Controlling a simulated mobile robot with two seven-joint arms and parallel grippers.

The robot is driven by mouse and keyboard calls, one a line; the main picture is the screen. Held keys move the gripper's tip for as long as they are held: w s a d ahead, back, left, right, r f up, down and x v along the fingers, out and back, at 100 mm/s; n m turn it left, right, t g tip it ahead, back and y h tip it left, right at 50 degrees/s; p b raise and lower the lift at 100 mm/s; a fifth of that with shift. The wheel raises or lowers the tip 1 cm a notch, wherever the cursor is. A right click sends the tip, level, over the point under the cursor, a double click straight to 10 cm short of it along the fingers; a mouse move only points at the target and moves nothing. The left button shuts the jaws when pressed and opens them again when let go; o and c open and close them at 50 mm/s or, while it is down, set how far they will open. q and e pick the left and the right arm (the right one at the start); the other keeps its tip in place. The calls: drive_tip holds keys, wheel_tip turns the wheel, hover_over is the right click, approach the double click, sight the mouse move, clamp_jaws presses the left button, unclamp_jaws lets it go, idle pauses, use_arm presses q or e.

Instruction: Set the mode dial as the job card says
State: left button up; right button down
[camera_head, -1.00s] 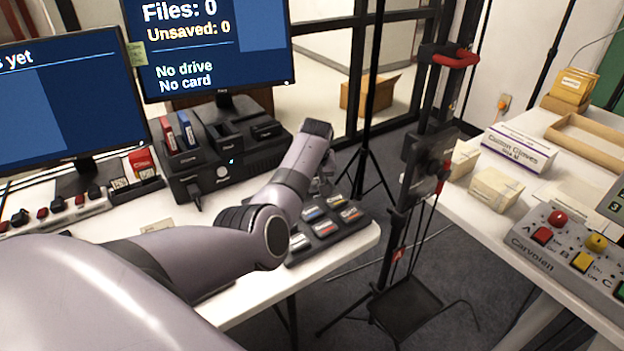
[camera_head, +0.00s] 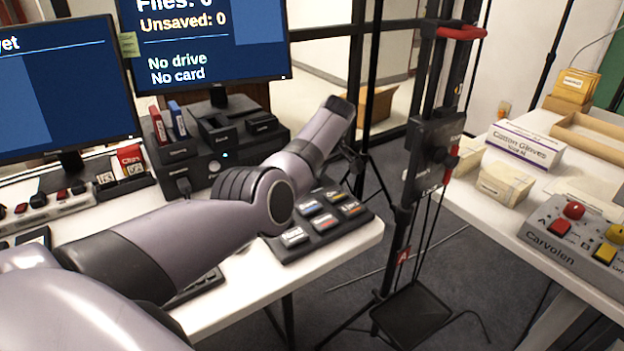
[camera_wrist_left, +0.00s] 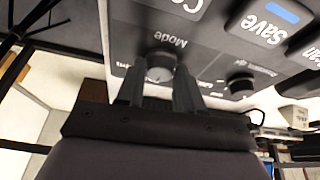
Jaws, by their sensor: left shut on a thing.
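The round mode dial (camera_wrist_left: 160,70), labelled "Mode", sits on a grey panel (camera_wrist_left: 213,48) in the left wrist view. My left gripper (camera_wrist_left: 158,88) is shut on the dial, one finger on each side. A key marked "Save" with a blue stripe (camera_wrist_left: 268,22) and a second dark knob (camera_wrist_left: 241,84) are on the same panel. In the head view, a dark key panel (camera_head: 330,235) with coloured keys lies at the table's right end, and my left arm reaches over it. The fingers and dial are hidden there. I cannot read the dial's setting. No job card is recognizable. My right gripper is not in view.
A monitor (camera_head: 245,55) reads "Files: 0", "Unsaved: 0", "No drive", "No card". A black dock (camera_head: 205,165) stands behind my arm. A black stand (camera_head: 435,150) rises beside the table. The right table holds a glove box (camera_head: 525,145) and a button console (camera_head: 560,245).

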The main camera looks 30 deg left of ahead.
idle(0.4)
use_arm(q)
drive_tip(key=o, duration=1)
drive_tip(key=p+v, duration=0.1)
drive_tip(key=v, duration=0.4)
drive_tip(key=shift+r, duration=0.4)
drive_tip(key=shift+s+d+r+p, duration=0.15)
drive_tip(key=shift+d+r+p, duration=0.2)
drive_tip(key=shift+r, duration=0.25)
